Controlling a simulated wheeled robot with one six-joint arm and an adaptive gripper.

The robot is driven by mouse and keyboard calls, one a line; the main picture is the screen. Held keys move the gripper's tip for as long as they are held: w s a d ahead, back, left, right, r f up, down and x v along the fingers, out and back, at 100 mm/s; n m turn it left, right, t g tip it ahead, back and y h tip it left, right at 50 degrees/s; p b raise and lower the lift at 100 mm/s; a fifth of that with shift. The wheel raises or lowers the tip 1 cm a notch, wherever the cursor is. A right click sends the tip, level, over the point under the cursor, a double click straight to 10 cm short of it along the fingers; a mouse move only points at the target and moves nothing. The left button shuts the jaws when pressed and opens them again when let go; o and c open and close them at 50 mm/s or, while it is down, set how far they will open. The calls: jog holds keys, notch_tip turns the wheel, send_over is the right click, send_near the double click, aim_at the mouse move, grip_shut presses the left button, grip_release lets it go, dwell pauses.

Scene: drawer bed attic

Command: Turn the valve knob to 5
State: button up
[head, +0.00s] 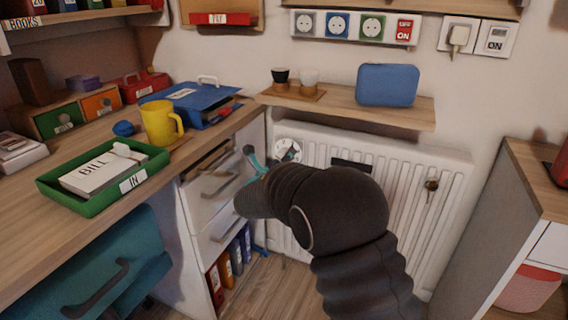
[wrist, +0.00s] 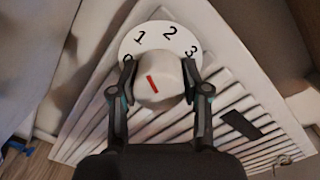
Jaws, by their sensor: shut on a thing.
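The white valve knob (wrist: 158,92) with a red mark sits in the middle of the wrist view, in front of a white dial plate (wrist: 154,38). The numbers 1, 2 and 3 show on the plate; a figure left of 1 is partly covered, and the lower part is hidden. The red mark is tilted, its upper end leaning left, toward the side of the 1. My gripper (wrist: 158,72) is shut on the knob, one finger on each side. In the head view the dial (head: 287,149) shows at the radiator's upper left, and my gripper (head: 255,163) is partly hidden by my arm.
The white ribbed radiator (head: 400,200) stands behind the knob, under a wooden shelf (head: 345,104) with a blue case (head: 387,85) and two cups. The desk (head: 95,135) and its drawers are close on the left. A cabinet (head: 535,185) stands at the right.

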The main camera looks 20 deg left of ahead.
jog(key=m+b, duration=0.3)
jog(key=b, duration=0.1)
jog(key=shift+f+m, duration=0.35)
jog(key=shift+m, duration=0.05)
jog(key=m+b, duration=0.1)
jog(key=m, duration=0.1)
jog(key=m+b, duration=0.1)
jog(key=m, duration=0.1)
jog(key=shift+r+m+b, duration=0.2)
jog(key=shift+m+b, duration=0.1)
jog(key=shift+b, duration=0.1)
jog(key=m, duration=0.5)
jog(key=shift+a+m+h, duration=0.1)
jog(key=shift+m+h, duration=0.2)
jog(key=m, duration=0.5)
jog(key=shift+m, duration=0.4)
jog(key=m, duration=0.4)
jog(key=shift+a+m+h, duration=0.1)
jog(key=shift+m+h, duration=0.2)
jog(key=shift+h, duration=0.1)
jog(key=m, duration=0.3)
jog(key=shift+r+m, duration=0.1)
jog(key=shift+m, duration=0.3)
jog(key=m, duration=0.4)
jog(key=shift+m, duration=0.3)
jog(key=m, duration=0.4)
jog(key=shift+r+m, duration=0.1)
jog(key=shift+m, duration=0.2)
